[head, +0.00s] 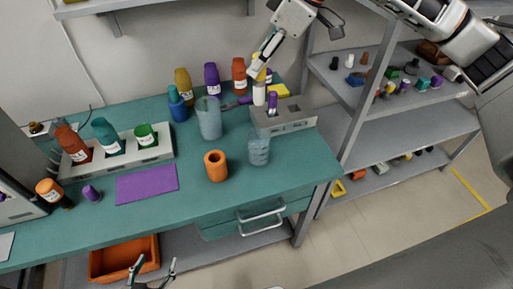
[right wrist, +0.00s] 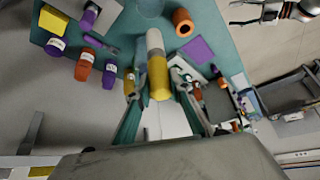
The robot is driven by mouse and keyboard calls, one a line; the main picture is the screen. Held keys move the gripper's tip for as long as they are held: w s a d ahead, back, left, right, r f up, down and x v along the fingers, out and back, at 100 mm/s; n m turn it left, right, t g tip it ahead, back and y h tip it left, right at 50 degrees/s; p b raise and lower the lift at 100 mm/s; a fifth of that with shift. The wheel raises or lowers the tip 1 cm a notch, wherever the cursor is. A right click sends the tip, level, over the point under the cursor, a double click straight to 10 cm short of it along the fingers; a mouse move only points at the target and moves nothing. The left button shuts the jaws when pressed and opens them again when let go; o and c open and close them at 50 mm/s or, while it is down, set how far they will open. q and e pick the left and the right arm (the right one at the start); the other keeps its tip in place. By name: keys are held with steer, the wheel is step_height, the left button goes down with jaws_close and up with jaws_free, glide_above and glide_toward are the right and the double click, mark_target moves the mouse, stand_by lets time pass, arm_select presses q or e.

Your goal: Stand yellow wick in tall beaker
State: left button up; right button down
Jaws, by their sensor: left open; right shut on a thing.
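The yellow wick (head: 259,94), a cylinder with a yellow upper part and white lower part, is upright in my right gripper (head: 262,60) at the back right of the teal bench. In the right wrist view the wick (right wrist: 159,78) lies between the fingers of the right gripper (right wrist: 156,84), its white end pointing away. The tall beaker (head: 209,118), clear and bluish, stands on the bench left of the wick, apart from it. A shorter clear beaker (head: 259,151) stands nearer the front. My left gripper (head: 152,273) is open and empty, low in front of the bench.
A grey holder (head: 290,122) with a purple piece stands right of the tall beaker. A blue bottle (head: 177,106) is left of it, an orange hollow cylinder (head: 216,166) in front. Several bottles line the back. A purple mat (head: 147,184) lies front left.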

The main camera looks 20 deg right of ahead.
step_height(320, 180, down, 20)
steer(key=b, duration=0.3)
steer(key=shift+r, duration=0.2)
steer(key=shift+f+p, duration=0.35)
steer(key=shift+f, duration=0.25)
steer(key=c, duration=1.8)
jaws_free()
